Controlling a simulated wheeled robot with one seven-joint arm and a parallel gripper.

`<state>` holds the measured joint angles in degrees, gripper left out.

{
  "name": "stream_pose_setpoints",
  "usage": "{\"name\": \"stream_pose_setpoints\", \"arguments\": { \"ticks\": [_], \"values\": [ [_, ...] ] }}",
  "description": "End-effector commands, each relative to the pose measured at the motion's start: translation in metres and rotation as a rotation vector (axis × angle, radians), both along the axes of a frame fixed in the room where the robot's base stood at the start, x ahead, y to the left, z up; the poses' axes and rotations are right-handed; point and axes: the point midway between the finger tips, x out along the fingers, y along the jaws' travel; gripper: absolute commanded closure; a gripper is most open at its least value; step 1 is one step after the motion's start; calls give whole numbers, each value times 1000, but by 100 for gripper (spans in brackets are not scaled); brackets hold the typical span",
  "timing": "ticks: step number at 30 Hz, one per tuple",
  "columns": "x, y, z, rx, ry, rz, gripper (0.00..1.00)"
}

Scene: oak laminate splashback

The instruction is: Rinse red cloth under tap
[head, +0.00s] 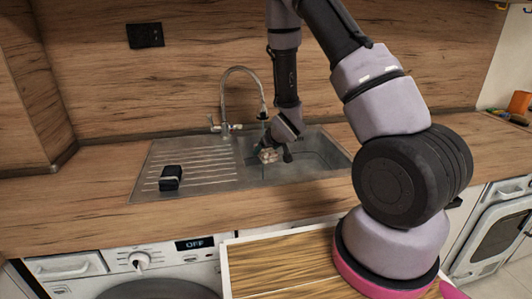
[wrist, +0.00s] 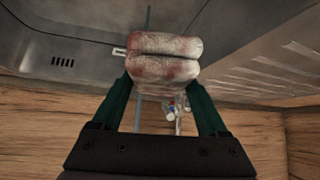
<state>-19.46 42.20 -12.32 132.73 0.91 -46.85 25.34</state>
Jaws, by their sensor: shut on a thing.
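My gripper (head: 270,150) is low over the basin of the steel sink (head: 225,188), below and right of the tap's spout. In the wrist view my gripper (wrist: 162,82) is shut on a folded cloth (wrist: 165,46), one finger at each side. The tap (head: 241,72) has a tall curved neck and stands at the sink's back edge. Part of the tap shows behind the cloth in the wrist view (wrist: 171,110).
A small black object (head: 171,177) lies on the ribbed drainboard (head: 200,155) left of the basin. The wooden worktop (head: 75,212) is clear at left. A washing machine (head: 130,270) is below. My arm covers the worktop right of the sink. A dark socket (head: 145,35) is on the splashback.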

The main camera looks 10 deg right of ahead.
Motion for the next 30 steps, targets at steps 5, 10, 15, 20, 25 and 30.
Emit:
{"name": "stream_pose_setpoints", "arguments": {
  "ticks": [5, 10, 15, 20, 25, 30],
  "values": [
    [17, -4, -4, -1, 0, 1, 87],
    [34, -7, -7, -1, 0, 1, 87],
    [50, -10, -11, 0, 0, -1, 87],
    [64, -13, -13, -1, 0, -1, 87],
    [74, -14, -15, -1, 1, 1, 87],
    [78, -15, -16, -1, 1, 1, 87]
  ]
}}
